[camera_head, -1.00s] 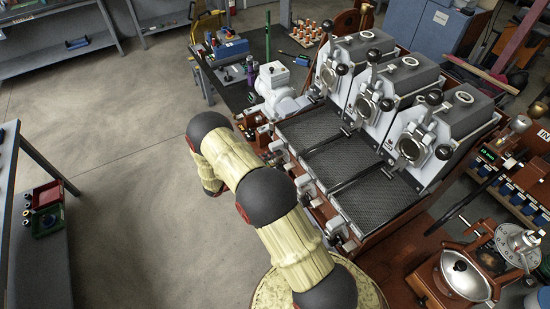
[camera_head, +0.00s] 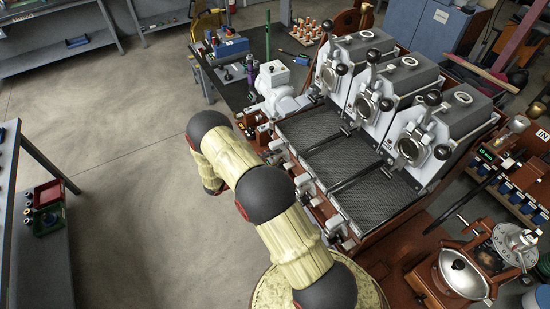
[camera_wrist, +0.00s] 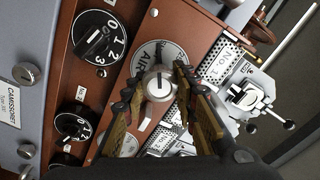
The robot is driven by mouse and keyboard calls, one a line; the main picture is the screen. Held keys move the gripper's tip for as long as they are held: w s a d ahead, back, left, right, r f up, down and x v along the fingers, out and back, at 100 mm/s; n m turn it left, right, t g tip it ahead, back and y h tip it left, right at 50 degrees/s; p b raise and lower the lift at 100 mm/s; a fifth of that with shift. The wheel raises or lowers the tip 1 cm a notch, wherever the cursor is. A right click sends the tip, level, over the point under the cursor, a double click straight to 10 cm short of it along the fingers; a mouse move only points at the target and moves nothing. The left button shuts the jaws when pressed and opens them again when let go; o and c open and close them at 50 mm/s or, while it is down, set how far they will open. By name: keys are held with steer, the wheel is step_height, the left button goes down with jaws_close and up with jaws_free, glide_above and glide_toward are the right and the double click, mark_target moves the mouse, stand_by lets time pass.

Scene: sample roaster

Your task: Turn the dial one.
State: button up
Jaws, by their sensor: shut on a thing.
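In the wrist view a round silver knob (camera_wrist: 158,86) sits on a pale dial plate (camera_wrist: 148,55) lettered "AIR", on a red-brown panel. My gripper (camera_wrist: 158,84) has one finger on each side of this knob and is shut on it. A plate marked "No 1" (camera_wrist: 222,61) is just right of the fingers. In the head view my arm covers the gripper and the dial.
Black numbered dials stand left of the gripper, one upper (camera_wrist: 98,37) and one lower (camera_wrist: 73,126). A chrome fitting with levers (camera_wrist: 247,97) is at right. In the head view the roaster (camera_head: 345,165) stands right of my arm; open floor (camera_head: 120,180) lies left.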

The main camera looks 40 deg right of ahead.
steer(key=o, duration=1.2)
steer(key=v, duration=1.2)
steer(key=shift+f, duration=0.1)
